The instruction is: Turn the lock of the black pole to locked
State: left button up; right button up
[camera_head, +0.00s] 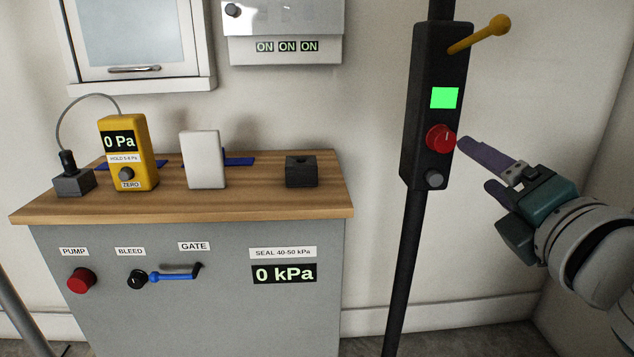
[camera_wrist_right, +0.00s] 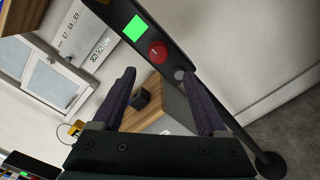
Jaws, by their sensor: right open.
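The black pole (camera_head: 405,270) stands upright right of the cabinet and carries a black control box (camera_head: 436,60). On the box are a lit green panel (camera_head: 444,98), a red knob (camera_head: 439,138) with a light mark, and a small grey knob (camera_head: 434,178). A yellow lever (camera_head: 480,35) sticks out at the upper right. Which of these is the lock cannot be told. My right gripper (camera_head: 476,166) is open and empty, just right of the box, its fingers pointing at it. In the right wrist view the red knob (camera_wrist_right: 157,52) lies beyond the spread fingers (camera_wrist_right: 162,95). My left gripper is not in view.
A wood-topped grey cabinet (camera_head: 200,300) stands at left. On it are a yellow gauge (camera_head: 141,178), a white block (camera_head: 203,160) and a black block (camera_head: 301,172). A blue gate handle (camera_head: 175,277) is on its front. Wall boxes hang above. Floor right of the pole is clear.

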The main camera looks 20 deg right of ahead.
aim_at(446, 142)
jog(key=shift+n, duration=0.6)
jog(key=b+x, duration=0.1)
jog(key=x, duration=0.8)
jog(key=shift+w+r, duration=0.15)
jog(key=shift+w, duration=0.25)
grip_shut()
